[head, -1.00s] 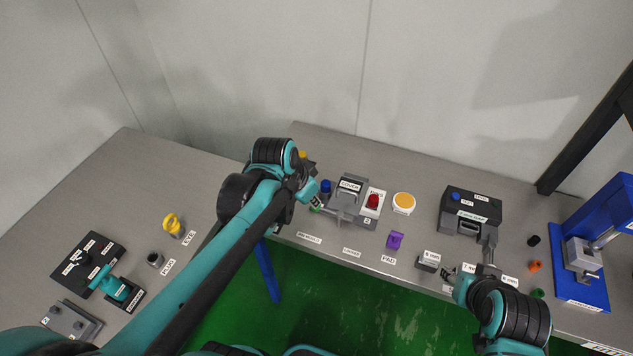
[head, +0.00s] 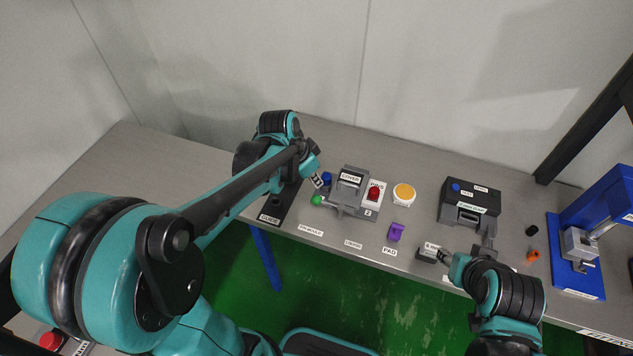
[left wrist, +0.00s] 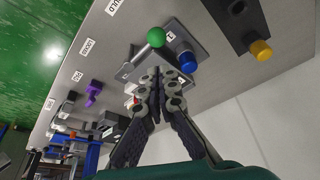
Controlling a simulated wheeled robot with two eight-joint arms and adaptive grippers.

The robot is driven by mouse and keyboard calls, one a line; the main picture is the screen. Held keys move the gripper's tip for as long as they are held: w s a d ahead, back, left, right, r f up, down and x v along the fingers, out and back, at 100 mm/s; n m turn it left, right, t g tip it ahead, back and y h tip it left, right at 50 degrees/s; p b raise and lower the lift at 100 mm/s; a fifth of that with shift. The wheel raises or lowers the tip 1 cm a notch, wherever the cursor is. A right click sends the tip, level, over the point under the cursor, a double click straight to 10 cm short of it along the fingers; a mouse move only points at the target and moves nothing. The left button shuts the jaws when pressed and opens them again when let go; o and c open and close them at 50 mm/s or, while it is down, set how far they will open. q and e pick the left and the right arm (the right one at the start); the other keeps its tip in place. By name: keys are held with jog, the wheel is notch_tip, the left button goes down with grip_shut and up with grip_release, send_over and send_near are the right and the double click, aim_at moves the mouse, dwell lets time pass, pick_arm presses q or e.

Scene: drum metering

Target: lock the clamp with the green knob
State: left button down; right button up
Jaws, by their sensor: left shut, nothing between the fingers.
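The green knob (head: 317,200) is a ball on the end of the clamp's grey lever (head: 336,208), at the left front of the grey fixture with the COVER label (head: 350,177). In the left wrist view the green knob (left wrist: 156,37) stands just beyond my fingertips, apart from them. My left gripper (head: 318,181) is above and behind the knob, near the blue knob (head: 327,178). Its fingers (left wrist: 160,73) are together and hold nothing. My right gripper (head: 445,257) is low beside a small grey block (head: 428,252); its fingers are too small to read.
A dark box (head: 468,204) and a blue press (head: 590,250) stand farther right.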

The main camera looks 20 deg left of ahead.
aim_at(316, 199)
pick_arm(q)
jog(key=b+x, duration=0.2)
jog(key=x, duration=0.5)
jog(key=shift+w+f, duration=0.2)
jog(key=shift+f, duration=0.1)
